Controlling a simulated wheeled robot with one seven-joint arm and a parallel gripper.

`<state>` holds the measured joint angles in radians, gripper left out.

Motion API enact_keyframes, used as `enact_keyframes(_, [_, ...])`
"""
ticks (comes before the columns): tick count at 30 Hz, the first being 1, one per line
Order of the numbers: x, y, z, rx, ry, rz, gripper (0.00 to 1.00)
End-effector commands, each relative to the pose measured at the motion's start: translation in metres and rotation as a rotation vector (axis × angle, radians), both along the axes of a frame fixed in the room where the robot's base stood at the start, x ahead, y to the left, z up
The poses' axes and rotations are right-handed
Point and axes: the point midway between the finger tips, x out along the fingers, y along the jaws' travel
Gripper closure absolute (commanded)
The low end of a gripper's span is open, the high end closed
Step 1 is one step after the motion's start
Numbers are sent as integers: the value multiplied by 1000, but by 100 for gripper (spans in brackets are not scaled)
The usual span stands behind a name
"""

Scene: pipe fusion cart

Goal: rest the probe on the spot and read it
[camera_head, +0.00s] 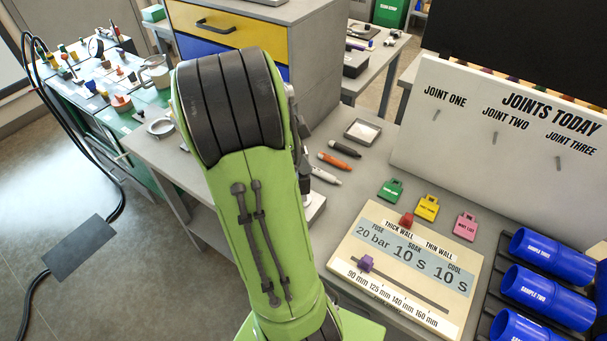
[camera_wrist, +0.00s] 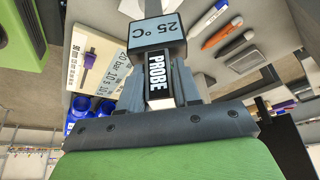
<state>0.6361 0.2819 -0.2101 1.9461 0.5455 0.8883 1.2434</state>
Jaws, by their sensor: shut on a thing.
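In the wrist view, my gripper (camera_wrist: 162,88) is shut on the probe (camera_wrist: 157,68), a black handle lettered PROBE with a dark box-shaped head. Its pale display (camera_wrist: 157,30) reads 25 °C, upside down in this view. The probe's tip is hidden behind its head, so I cannot tell whether it touches anything. In the head view my green arm hides the gripper and the probe. I cannot make out a marked spot in either view.
A cream settings board (camera_head: 405,265) with sliders lies on the grey bench, near coloured tags (camera_head: 427,207) and blue sample tubes (camera_head: 540,250). Pens (camera_head: 334,161) and a small tray (camera_head: 362,131) lie behind. A drawer cabinet (camera_head: 315,60) stands at the back.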

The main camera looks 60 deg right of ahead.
Motion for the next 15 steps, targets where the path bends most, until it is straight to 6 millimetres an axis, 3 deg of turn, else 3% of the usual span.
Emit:
enact_keyframes(8, [0, 0, 0, 0, 0, -1, 95])
enact_keyframes(9, [0, 0, 0, 0, 0, -1, 66])
enact_keyframes(15, [0, 0, 0, 0, 0, 0, 38])
